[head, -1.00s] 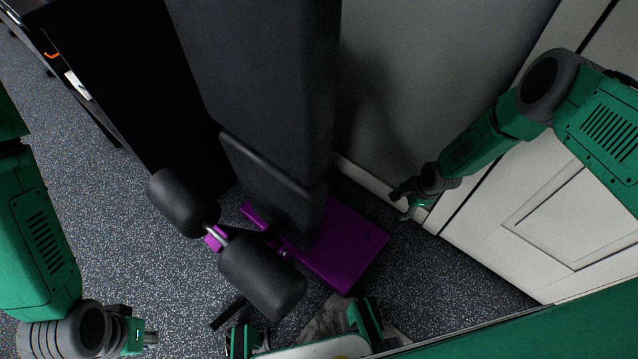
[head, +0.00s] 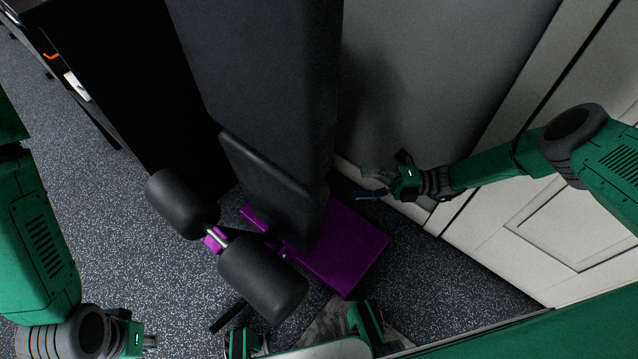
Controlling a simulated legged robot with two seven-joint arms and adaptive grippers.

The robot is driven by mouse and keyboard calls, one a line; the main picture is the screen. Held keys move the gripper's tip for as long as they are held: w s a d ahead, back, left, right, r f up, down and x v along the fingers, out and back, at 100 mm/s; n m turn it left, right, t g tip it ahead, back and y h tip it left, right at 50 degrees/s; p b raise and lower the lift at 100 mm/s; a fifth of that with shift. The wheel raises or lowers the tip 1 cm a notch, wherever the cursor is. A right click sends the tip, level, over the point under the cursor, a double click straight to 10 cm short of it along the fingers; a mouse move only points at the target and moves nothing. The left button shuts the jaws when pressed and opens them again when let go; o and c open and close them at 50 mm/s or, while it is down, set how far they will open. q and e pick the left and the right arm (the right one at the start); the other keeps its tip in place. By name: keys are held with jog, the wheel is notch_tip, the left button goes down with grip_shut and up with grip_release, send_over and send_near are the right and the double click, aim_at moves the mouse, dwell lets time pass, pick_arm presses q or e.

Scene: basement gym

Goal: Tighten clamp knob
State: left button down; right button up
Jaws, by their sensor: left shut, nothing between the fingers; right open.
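The weight bench has a tall black pad (head: 265,75), a smaller black seat pad (head: 270,180), two foam rollers (head: 262,282) and a purple base frame (head: 345,250). I cannot make out a clamp knob; it may be hidden behind the pads or too small to tell. My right gripper (head: 368,183) is open and empty. It is to the right of the seat pad, above the purple base and near the wall, with its fingers pointing left towards the bench. My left gripper (head: 150,342) is shut and empty at the lower left, apart from the bench.
A pale wall (head: 430,80) and a white panelled door (head: 570,220) stand close on the right. A dark table or rack (head: 75,85) is at the upper left. Speckled floor (head: 110,220) is free left of the rollers.

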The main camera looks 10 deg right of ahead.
jog(key=a, duration=0.3)
jog(key=w+a, duration=0.1)
jog(key=a, duration=0.3)
jog(key=a+r, duration=0.1)
jog(key=a, duration=0.3)
jog(key=shift+w+b, duration=0.2)
jog(key=shift+b, duration=0.15)
jog(key=c, duration=1.2)
